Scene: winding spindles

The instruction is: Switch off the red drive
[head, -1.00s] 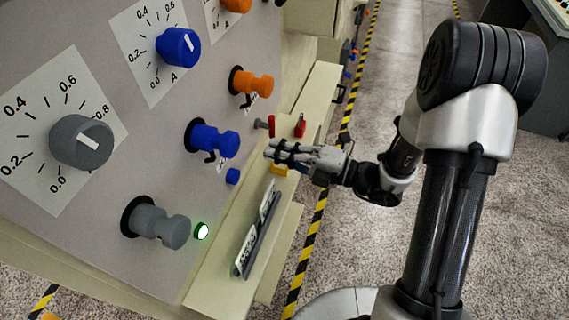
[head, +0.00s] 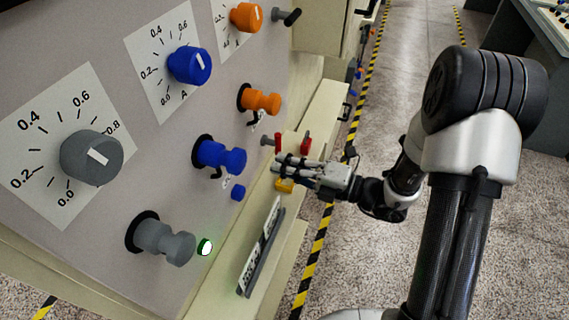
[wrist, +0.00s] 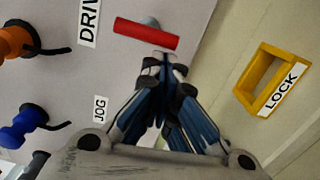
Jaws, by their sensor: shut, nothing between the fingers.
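The red drive handle (wrist: 147,33) is a red bar on a grey shaft on the panel, beside a partly hidden label starting "DRIV" in the wrist view. It also shows in the head view (head: 278,142). My gripper (wrist: 163,62) is shut and empty, its fingertips just below the bar in the wrist view. In the head view my gripper (head: 278,165) is also just below the handle. I cannot tell whether the fingertips touch it.
A yellow frame (wrist: 248,91) labelled LOCK stands right of my gripper. Orange (head: 260,101), blue (head: 220,156) and grey (head: 165,240) knobs stick out of the panel at left. A green lamp (head: 205,247) is lit. The striped floor is clear.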

